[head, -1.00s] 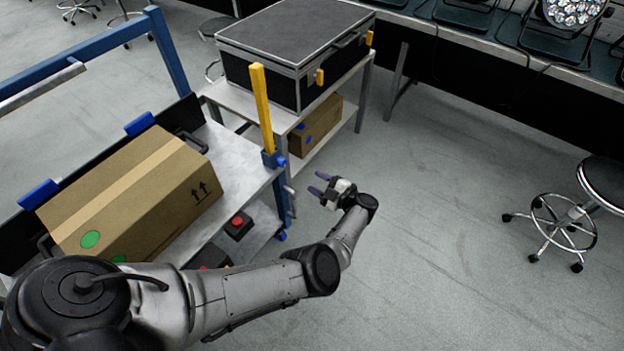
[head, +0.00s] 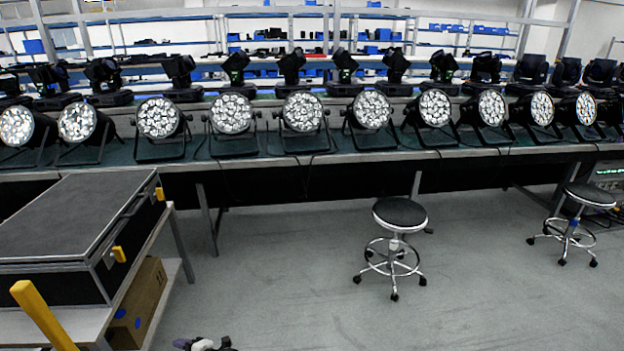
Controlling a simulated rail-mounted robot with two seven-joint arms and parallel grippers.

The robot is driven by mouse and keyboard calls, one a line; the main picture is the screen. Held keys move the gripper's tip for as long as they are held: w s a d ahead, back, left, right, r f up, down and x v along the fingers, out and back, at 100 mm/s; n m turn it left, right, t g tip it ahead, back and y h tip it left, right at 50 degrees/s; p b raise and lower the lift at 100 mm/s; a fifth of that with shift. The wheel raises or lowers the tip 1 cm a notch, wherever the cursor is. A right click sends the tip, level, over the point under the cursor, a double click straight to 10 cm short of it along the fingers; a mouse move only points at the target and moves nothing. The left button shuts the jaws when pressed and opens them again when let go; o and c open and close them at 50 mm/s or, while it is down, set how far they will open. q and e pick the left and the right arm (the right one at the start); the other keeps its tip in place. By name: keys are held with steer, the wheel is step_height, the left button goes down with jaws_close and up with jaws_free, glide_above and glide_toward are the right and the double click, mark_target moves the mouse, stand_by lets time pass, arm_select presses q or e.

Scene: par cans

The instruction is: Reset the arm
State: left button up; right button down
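My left gripper (head: 190,344) shows only in part at the bottom edge of the head view, left of the middle. It is over the grey floor, to the right of the low metal table, and I see nothing held in it. Its finger gap is too cut off to judge. The rest of that arm is out of frame. My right gripper and arm are not in view.
A black flight case (head: 75,232) sits on a metal table (head: 165,228) at left, above a cardboard box (head: 139,303). A yellow post (head: 42,315) stands at lower left. A long bench of par cans (head: 302,112) spans the back. Two stools (head: 400,214) (head: 590,195) stand on open floor.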

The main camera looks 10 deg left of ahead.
arm_select(q)
steer(key=w+r+m+t+h, duration=0.9)
steer(key=w+r+m+t, duration=0.1)
steer(key=w+r+t, duration=0.15)
steer(key=s+d+r+m+g+h+p, duration=0.1)
steer(key=s+d+r+m+h, duration=0.15)
steer(key=r+m, duration=0.35)
steer(key=s+d+r+m+h+p, duration=0.1)
steer(key=s+d+r+m+h, duration=0.2)
steer(key=r, duration=0.6)
steer(key=s+d+r+m+g+p, duration=0.15)
steer(key=s+d+m+p, duration=0.25)
steer(key=s+d, duration=0.55)
steer(key=s+d+r+m+g+p, duration=0.15)
steer(key=s+d+m+p, duration=0.25)
steer(key=s, duration=1.1)
steer(key=s+d+f+m+g+h+p, duration=0.1)
steer(key=s+d+f+g+p, duration=0.3)
steer(key=s, duration=0.6)
steer(key=s+a+f+m+g+h+p, duration=0.1)
steer(key=s+f+g+p, duration=0.15)
steer(key=s+f, duration=0.55)
step_height(320, 180, up, 40)
steer(key=s+p, duration=0.1)
steer(key=p, duration=3.6)
steer(key=shift+s, duration=0.35)
